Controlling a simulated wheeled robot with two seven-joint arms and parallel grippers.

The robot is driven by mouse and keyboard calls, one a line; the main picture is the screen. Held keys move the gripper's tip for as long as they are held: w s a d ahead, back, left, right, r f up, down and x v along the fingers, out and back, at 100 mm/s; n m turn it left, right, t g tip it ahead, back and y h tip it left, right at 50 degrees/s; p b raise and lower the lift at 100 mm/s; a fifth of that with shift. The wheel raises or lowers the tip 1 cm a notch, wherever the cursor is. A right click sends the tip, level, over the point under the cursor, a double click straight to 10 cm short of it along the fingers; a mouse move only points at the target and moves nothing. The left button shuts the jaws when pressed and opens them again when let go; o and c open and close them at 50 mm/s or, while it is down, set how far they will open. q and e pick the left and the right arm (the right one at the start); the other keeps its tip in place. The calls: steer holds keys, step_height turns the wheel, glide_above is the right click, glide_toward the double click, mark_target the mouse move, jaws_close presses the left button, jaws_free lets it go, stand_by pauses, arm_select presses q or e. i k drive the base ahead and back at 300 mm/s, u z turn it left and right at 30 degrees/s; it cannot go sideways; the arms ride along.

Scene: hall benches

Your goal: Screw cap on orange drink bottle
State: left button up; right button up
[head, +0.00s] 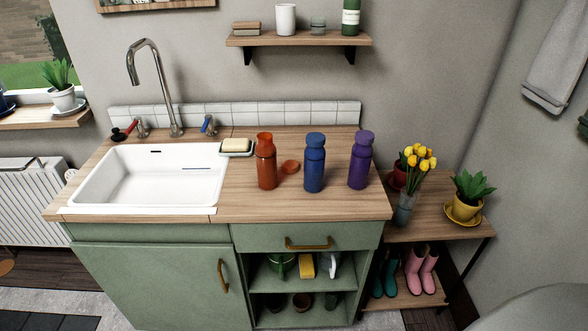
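An orange bottle (266,163) stands upright on the wooden counter to the right of the sink. Its top looks open, with no cap on it. An orange cap (290,167) lies on the counter just right of the bottle, apart from it. A blue bottle (315,164) and a purple bottle (360,161) stand upright further right, both with caps on. Neither of my grippers shows in the head view.
A white sink (150,176) with a tall faucet (150,85) fills the counter's left. A wall shelf (300,40) hangs above. The counter's front (300,207) is clear. A side table (435,220) with plants stands right.

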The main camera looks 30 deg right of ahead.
mark_target(266, 149)
steer(key=z, duration=1.9)
steer(key=i, duration=0.95)
steer(key=u, duration=2.1)
